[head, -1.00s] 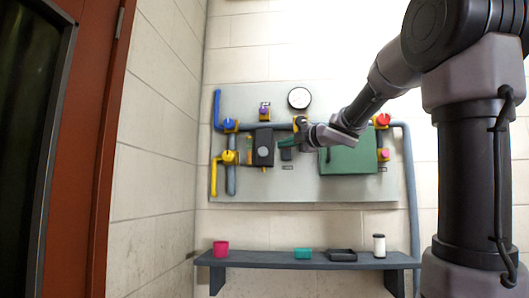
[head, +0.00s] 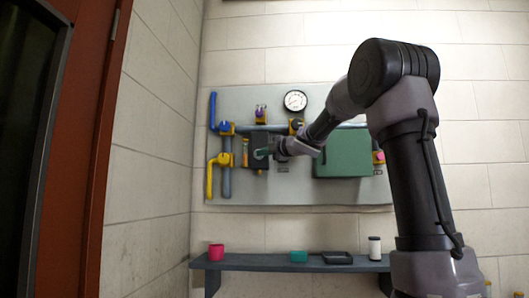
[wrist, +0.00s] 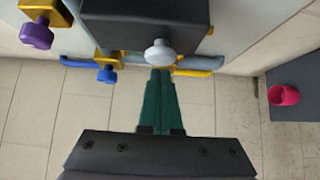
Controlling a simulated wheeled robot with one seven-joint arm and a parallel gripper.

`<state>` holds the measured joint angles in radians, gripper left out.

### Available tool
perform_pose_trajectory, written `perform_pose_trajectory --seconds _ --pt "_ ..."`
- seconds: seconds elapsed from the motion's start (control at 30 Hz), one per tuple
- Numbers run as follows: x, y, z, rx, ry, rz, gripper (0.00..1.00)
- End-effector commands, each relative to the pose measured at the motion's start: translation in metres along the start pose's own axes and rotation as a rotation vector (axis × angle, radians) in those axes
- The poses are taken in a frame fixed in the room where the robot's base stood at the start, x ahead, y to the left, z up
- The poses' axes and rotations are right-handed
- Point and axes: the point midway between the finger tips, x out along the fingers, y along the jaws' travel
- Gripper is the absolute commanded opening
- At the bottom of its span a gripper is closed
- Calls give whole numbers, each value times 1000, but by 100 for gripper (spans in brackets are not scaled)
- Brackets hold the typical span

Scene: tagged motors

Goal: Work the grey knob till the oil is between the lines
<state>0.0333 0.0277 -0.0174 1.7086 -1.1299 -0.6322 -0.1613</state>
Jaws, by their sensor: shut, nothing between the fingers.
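The grey knob (wrist: 160,52) sticks out from the dark box (wrist: 140,18) in the wrist view. My gripper (wrist: 160,72) has green fingers, shut together and empty, with their tips right at the knob's near side. I cannot tell if they touch it. In the head view my gripper (head: 262,154) is in front of the dark box (head: 258,168) on the wall panel and hides the knob. A narrow upright yellow-green strip (head: 245,150), perhaps the oil glass, shows at the box's left. The oil level and lines are too small to read.
Yellow valves with blue (wrist: 106,75) and purple (wrist: 36,35) knobs sit close by, with blue and yellow pipes. A green cabinet (head: 343,155) is right of the box and a gauge (head: 295,101) above. A shelf below holds a pink cup (head: 216,251).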

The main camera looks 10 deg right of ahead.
Motion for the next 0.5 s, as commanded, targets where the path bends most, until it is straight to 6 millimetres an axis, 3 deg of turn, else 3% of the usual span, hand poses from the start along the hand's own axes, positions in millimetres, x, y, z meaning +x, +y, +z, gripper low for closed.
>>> perform_pose_trajectory --seconds 0.5 --pt "7 0 7 1 0 0 0"
